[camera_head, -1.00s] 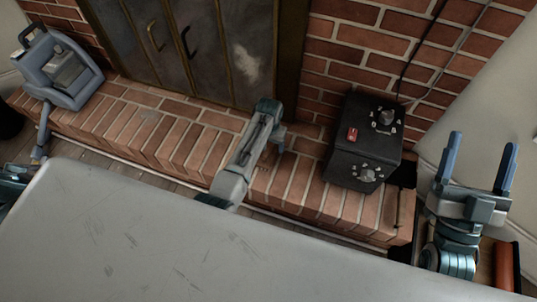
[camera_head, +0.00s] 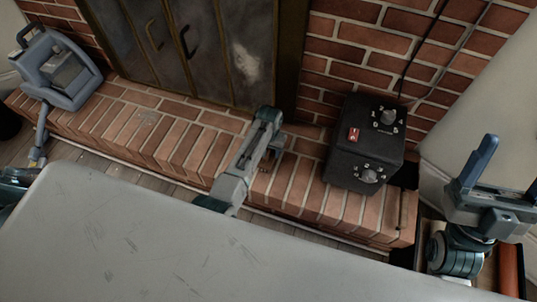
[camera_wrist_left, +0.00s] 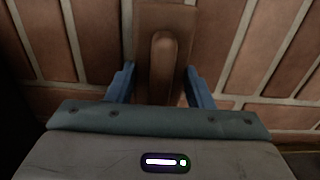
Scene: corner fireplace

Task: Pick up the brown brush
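The brown brush (camera_wrist_left: 163,60) shows in the left wrist view, long and with a rounded raised middle, above the red bricks. My left gripper (camera_wrist_left: 160,78) has one blue finger on each side of it. The fingertips appear very close to its edges; I cannot tell whether they press on it. In the head view my left gripper (camera_head: 276,146) is over the brick hearth, and its arm hides the brush. My right gripper (camera_head: 500,176) is at the right edge, partly cut off by the frame, with one finger clearly visible and nothing seen in it.
The brick hearth (camera_head: 190,135) runs below closed dark metal doors (camera_head: 200,50). A black box with dials (camera_head: 362,145) stands on it to the right of my left gripper. A grey-blue device (camera_head: 60,75) stands at its left end. A reddish cylinder (camera_head: 510,270) lies below my right gripper.

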